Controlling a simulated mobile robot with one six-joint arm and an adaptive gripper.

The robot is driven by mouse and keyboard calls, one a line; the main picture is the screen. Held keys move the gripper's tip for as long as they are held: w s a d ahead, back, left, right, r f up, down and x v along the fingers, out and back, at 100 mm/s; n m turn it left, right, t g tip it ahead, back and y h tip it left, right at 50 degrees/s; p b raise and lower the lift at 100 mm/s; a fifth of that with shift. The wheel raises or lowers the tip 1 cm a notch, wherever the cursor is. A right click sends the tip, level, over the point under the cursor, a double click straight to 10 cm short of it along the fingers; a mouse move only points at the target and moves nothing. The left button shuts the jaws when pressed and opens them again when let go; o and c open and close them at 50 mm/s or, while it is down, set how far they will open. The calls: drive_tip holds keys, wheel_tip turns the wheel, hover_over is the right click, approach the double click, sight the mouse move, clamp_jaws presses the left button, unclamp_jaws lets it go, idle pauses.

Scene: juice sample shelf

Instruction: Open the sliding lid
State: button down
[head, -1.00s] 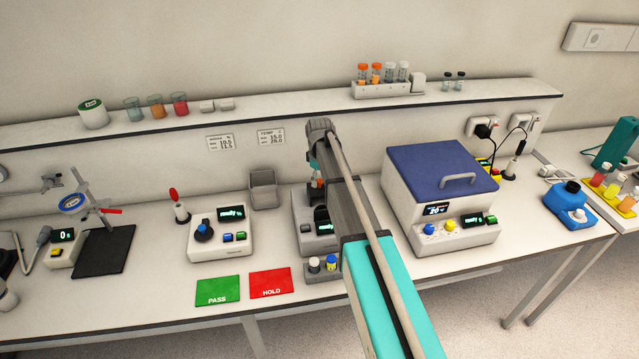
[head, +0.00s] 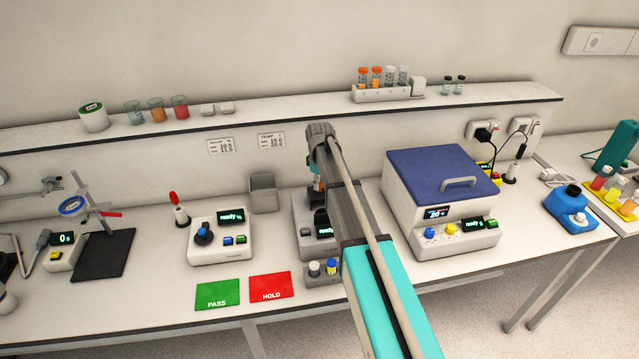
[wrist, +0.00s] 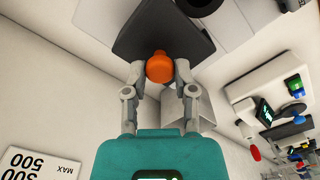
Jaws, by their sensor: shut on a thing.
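My gripper (wrist: 159,88) is shut on an orange knob (wrist: 159,67) in the wrist view. Behind the knob is a dark grey panel (wrist: 140,28), which looks like the lid; how far it is open cannot be told. In the head view my gripper (head: 317,183) is over the back of a grey instrument (head: 305,236) with a lit "ready" display. A bit of orange shows at the fingers there. My arm hides much of this instrument's right side and top.
A white instrument (head: 219,244) with a dark knob and a grey bin (head: 263,194) stand to the left. A blue-lidded box (head: 440,172) stands close on the right. A shelf (head: 290,112) with a tube rack (head: 388,93) runs behind. Green (head: 217,287) and red (head: 272,280) mats lie in front.

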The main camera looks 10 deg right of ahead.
drive_tip(key=shift+w, duration=1.2)
drive_tip(key=shift+c, duration=2.1)
unclamp_jaws()
drive_tip(key=shift+s, duration=0.15)
